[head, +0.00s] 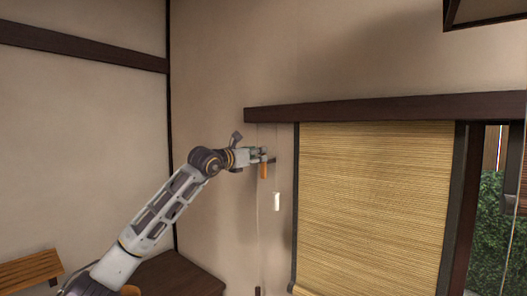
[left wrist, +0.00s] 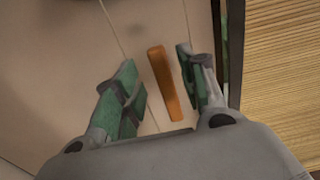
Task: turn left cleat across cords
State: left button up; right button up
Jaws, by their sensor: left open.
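The left cleat, an orange-brown wooden bar (left wrist: 164,82), stands nearly upright and slightly tilted against the pale wall in the left wrist view. In the head view it shows as a small orange piece (head: 264,172) just below my gripper's fingertips. My left gripper (head: 267,157) is open, with one green-padded finger on each side of the bar and gaps between. Thin cords run down the wall: one left of the bar (left wrist: 112,30) and one at its right (left wrist: 186,20) in the wrist view. Whether the fingers touch the wall cannot be told. My right gripper is out of view.
A woven blind (head: 375,200) hangs right of the cleat under a dark wooden beam (head: 380,109). A small white piece (head: 277,202) hangs below and right of my gripper. A dark low cabinet (head: 175,275) stands in the corner; the wall above is bare.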

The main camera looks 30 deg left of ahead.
pick_arm(q)
jog(key=shift+w+d+p, duration=0.2)
jog(key=shift+w+p, duration=0.65)
jog(key=shift+w, duration=1.35)
jog(key=shift+c, duration=1.6)
grip_shut()
